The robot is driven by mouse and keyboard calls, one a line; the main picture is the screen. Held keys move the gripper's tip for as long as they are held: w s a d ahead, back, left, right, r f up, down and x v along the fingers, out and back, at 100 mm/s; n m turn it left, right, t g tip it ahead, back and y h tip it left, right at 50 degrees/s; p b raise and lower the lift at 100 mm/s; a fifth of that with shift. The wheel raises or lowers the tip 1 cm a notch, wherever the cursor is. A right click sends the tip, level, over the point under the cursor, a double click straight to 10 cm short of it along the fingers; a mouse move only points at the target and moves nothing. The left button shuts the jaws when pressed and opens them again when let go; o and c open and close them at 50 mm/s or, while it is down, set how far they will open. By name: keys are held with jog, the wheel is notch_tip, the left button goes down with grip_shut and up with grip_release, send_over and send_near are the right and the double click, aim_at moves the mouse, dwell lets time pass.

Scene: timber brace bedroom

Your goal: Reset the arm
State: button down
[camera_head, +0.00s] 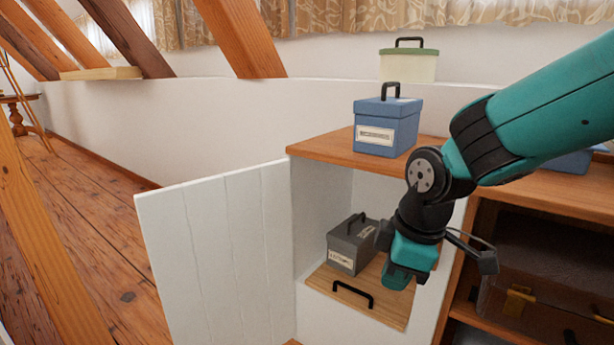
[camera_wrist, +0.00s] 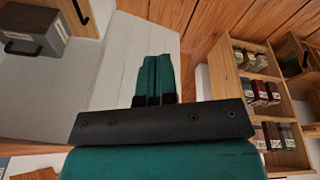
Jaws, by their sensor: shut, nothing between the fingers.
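My gripper (camera_head: 397,278) is teal and black and hangs in front of the open cabinet compartment, its fingers pointing down. In the wrist view my gripper (camera_wrist: 155,62) has its two teal fingers pressed together with nothing between them. A grey box (camera_head: 347,250) with a black handle and a white label sits in the compartment, to the left of my gripper; my gripper overlaps its right edge in the head view. A wooden board or drawer front (camera_head: 385,309) with a black handle lies below the box.
A white door (camera_head: 218,255) stands open to the left. A blue box (camera_head: 386,125) sits on the wooden cabinet top (camera_head: 330,144), with a green-lidded box (camera_head: 408,66) behind. Dark cases (camera_head: 530,290) fill the right shelves. Free plank floor (camera_head: 85,195) lies at left. The wrist view shows shelved jars (camera_wrist: 258,92).

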jog(key=s+d+r+m+g+y, duration=0.15)
jog(key=s+m, duration=0.25)
jog(key=s, duration=0.5)
jog(key=s+r+m+y, duration=0.1)
jog(key=s+r+m, duration=0.2)
jog(key=s, duration=0.5)
notch_tip(320, 180, up, 38)
jog(key=s+p, duration=0.1)
jog(key=p, duration=3.7)
jog(key=shift+r+m, duration=0.2)
jog(key=shift+m, duration=0.2)
